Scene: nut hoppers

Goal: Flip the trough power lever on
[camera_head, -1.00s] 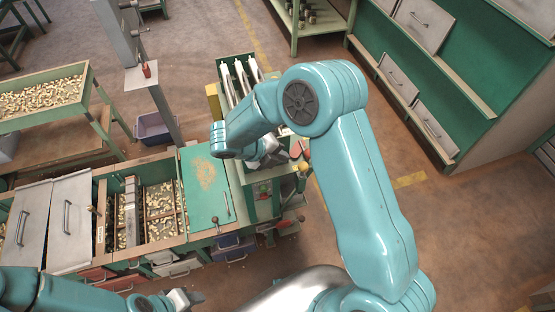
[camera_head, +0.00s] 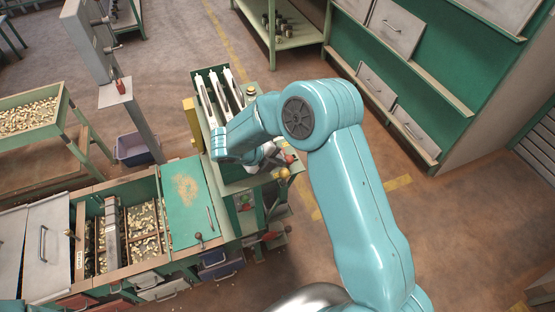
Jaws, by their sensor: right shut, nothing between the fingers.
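The green machine with three white troughs (camera_head: 214,99) stands in the middle. On its right side, a red knob (camera_head: 289,157) and a yellow ball knob (camera_head: 284,174) show close together. I cannot tell for sure which of them belongs to the power lever, or whether it is on or off. My right gripper (camera_head: 270,161) is shut and empty, just left of these knobs. My wrist partly hides it, so contact is not clear. My left gripper is out of view.
A divided nut hopper bench (camera_head: 150,262) with a green lid (camera_head: 186,205) stands at the left front. A grey post (camera_head: 130,118) rises behind it. A green shelf cabinet (camera_head: 447,70) stands at the right. Floor is clear between the machine and the cabinet.

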